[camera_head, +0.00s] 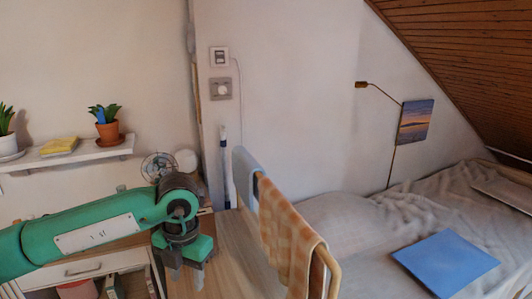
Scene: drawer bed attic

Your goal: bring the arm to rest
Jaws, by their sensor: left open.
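My left arm comes in from the left as a green arm with a white label plate. My left gripper (186,274) hangs at the lower middle-left, pointing down, with two grey fingers apart. It looks empty. It is in front of the white drawer unit (75,267) and beside the wooden surface (243,262). My right gripper is not in this view.
A rail (242,168) with a checked orange cloth (286,236) stands right of the gripper. A bed with a blue folder-like object (445,262) is at the right. A wall shelf (100,145) holds a potted plant (107,125) and a yellow cloth (59,146). A small fan (158,166) stands behind the arm.

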